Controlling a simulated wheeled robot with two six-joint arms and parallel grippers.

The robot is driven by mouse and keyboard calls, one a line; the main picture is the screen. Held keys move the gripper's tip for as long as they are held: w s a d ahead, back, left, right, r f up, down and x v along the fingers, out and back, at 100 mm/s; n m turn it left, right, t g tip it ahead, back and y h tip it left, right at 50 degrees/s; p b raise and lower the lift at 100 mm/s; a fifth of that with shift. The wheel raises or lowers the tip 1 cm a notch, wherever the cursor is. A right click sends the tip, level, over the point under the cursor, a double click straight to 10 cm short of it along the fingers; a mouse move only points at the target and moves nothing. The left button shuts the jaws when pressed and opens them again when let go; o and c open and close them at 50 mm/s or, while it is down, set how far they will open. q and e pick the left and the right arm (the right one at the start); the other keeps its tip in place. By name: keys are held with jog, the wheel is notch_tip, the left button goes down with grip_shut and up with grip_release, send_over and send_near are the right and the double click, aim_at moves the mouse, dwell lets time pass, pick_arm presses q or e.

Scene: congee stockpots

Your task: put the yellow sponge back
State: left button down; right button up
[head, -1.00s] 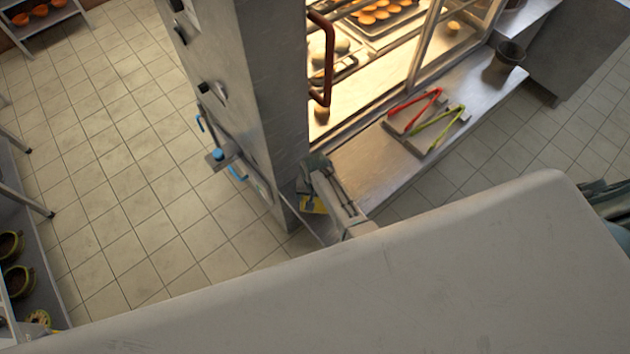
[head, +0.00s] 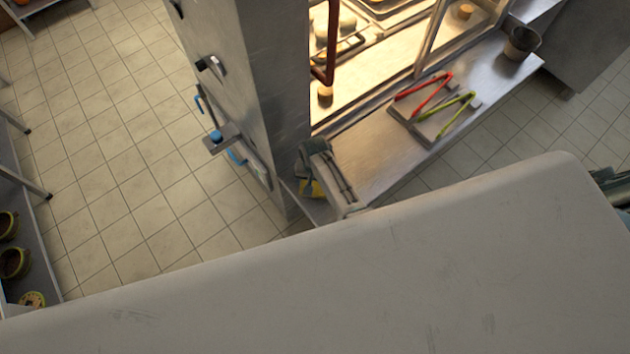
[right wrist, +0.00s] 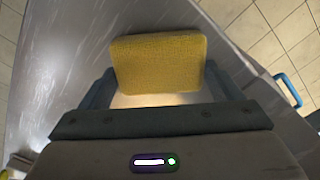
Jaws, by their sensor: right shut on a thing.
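The yellow sponge (right wrist: 158,63) is between the two blue-grey fingers of my right gripper (right wrist: 153,88) in the right wrist view. Bare metal surface lies behind it. In the head view my right gripper (head: 309,178) is beside the lower corner of the grey pillar, at the near left end of the metal counter. A small yellow part of the sponge (head: 311,188) shows under it; the rest is hidden by the gripper. I cannot tell whether the sponge touches the metal. My left gripper is not in view.
The metal counter (head: 385,165) holds red tongs (head: 424,87) and green tongs (head: 455,115) on rests, and a dark pot (head: 521,43) at its far end. The grey pillar (head: 250,80) stands left of the lit cabinet. Tiled floor (head: 120,170) is open on the left.

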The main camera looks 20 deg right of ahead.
jog(key=o, duration=0.8)
jog(key=shift+o, duration=0.3)
jog(key=shift+f, duration=0.1)
jog(key=shift+r, duration=0.65)
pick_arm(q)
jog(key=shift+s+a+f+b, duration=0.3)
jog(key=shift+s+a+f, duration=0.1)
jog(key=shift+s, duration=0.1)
pick_arm(e)
notch_tip(320, 180, up, 11)
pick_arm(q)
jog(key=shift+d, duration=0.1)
pick_arm(e)
jog(key=shift+d, duration=0.1)
